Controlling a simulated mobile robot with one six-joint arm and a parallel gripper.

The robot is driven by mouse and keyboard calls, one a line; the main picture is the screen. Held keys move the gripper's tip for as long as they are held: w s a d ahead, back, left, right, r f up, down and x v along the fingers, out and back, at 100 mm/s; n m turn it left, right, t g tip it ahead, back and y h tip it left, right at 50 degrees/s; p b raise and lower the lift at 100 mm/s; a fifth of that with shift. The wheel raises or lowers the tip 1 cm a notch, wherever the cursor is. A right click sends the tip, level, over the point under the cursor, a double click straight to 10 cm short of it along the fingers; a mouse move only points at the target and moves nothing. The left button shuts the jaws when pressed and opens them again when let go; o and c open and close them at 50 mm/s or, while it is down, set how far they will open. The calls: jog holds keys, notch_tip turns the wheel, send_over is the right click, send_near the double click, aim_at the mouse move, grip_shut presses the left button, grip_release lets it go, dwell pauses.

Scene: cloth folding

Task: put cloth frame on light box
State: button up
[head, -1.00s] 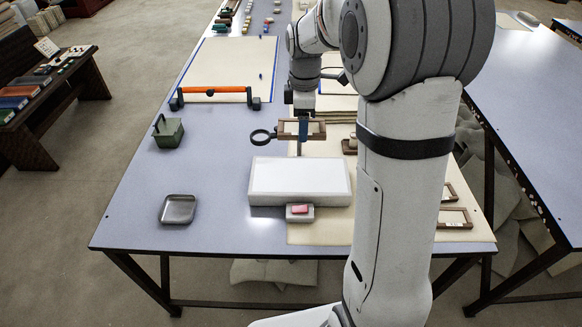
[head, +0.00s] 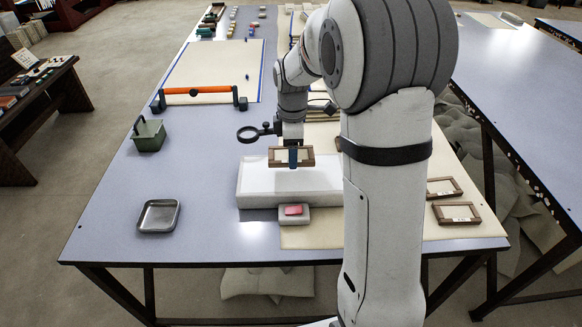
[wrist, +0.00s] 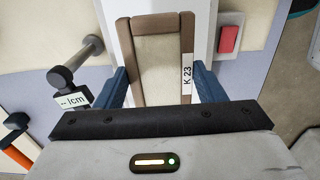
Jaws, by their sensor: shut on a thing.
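The cloth frame (head: 306,154), a wooden rectangle around pale cloth, is held in my gripper (head: 293,157). In the wrist view the frame (wrist: 137,62) lies between the two blue fingers, which are shut on its sides, and it carries a "K 23" label. The light box (head: 325,200) is a low white box on the table. The frame appears above the light box's far part; whether it touches the top cannot be told. In the wrist view white light box surface (wrist: 204,38) shows beside the frame.
A black ring magnifier (head: 248,134) stands close to the left of my gripper. A metal tray (head: 158,216) and green bin (head: 148,135) are left. More wooden frames (head: 457,213) lie right.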

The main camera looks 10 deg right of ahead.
aim_at(292, 173)
jog(key=shift+f+b, duration=0.3)
jog(key=shift+f, duration=2.25)
jog(key=shift+f, duration=0.2)
jog(key=o, duration=1)
notch_tip(292, 173, up, 12)
jog(key=shift+r+p, duration=0.15)
jog(key=shift+p, duration=0.65)
jog(key=s+m+t, duration=0.2)
jog(key=s+m, duration=1.3)
jog(key=s, duration=0.8)
jog(key=shift+s+f+m, duration=0.15)
jog(key=shift+f+m, duration=0.15)
jog(key=shift+m, duration=0.1)
